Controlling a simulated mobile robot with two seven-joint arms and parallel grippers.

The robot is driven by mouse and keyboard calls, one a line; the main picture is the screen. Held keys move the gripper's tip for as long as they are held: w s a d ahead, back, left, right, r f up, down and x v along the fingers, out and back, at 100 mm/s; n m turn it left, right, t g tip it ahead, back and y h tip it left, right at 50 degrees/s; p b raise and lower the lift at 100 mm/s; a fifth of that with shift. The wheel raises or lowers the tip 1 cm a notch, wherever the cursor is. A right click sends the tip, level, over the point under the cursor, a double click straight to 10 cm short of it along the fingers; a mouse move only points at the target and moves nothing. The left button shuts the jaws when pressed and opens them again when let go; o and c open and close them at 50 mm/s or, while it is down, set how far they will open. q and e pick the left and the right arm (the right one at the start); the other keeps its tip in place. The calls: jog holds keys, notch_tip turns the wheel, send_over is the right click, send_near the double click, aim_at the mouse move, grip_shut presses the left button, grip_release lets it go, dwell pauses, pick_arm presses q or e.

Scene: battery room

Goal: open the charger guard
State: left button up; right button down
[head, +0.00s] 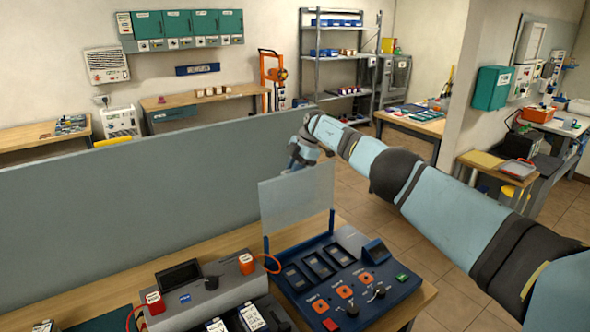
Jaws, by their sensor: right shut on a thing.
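The charger guard (297,200) is a clear, pale panel that stands roughly upright at the back of the dark blue charger (322,300). Its blue side arms run down to the charger's sides. The charger's slots, orange-ringed knobs and green button lie uncovered in front of it. My right gripper (297,164) is at the guard's top edge, shut on it. The fingers are small and partly hidden by the wrist, so the exact grip does not show. My left gripper is out of view.
A grey unit (205,292) with orange and red plugs and cables stands left of the charger on the wooden bench (235,240). A tall grey partition (130,205) rises behind the bench. Open tiled floor (385,240) lies to the right, below my right arm.

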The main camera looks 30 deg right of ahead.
jog(key=shift+f, duration=0.2)
jog(key=c, duration=1.5)
grip_release()
jog(key=shift+o, duration=0.2)
jog(key=shift+w, duration=0.1)
jog(key=b+v, duration=0.1)
jog(key=v, duration=1.2)
jog(key=shift+r+b, duration=0.35)
jog(key=shift+b, duration=0.05)
